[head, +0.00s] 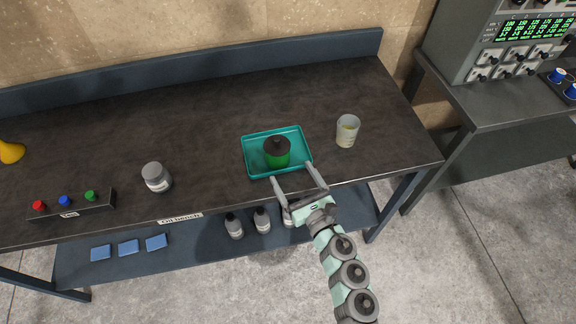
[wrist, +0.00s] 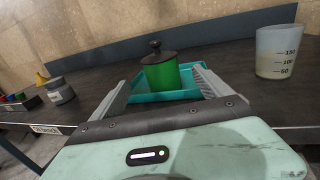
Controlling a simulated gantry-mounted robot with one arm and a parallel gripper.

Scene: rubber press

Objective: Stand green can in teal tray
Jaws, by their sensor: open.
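The green can (head: 277,154) with a dark knobbed lid stands upright in the teal tray (head: 249,163) on the dark bench. In the wrist view the green can (wrist: 161,73) stands upright, with the teal tray (wrist: 199,94) around its base. My gripper (head: 296,172) is open and empty at the tray's front edge, its fingers pointing toward the can. In the wrist view my gripper's fingers (wrist: 160,86) show on either side of the can, apart from it.
A beaker (head: 347,131) stands right of the tray. The bench behind the tray is clear.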

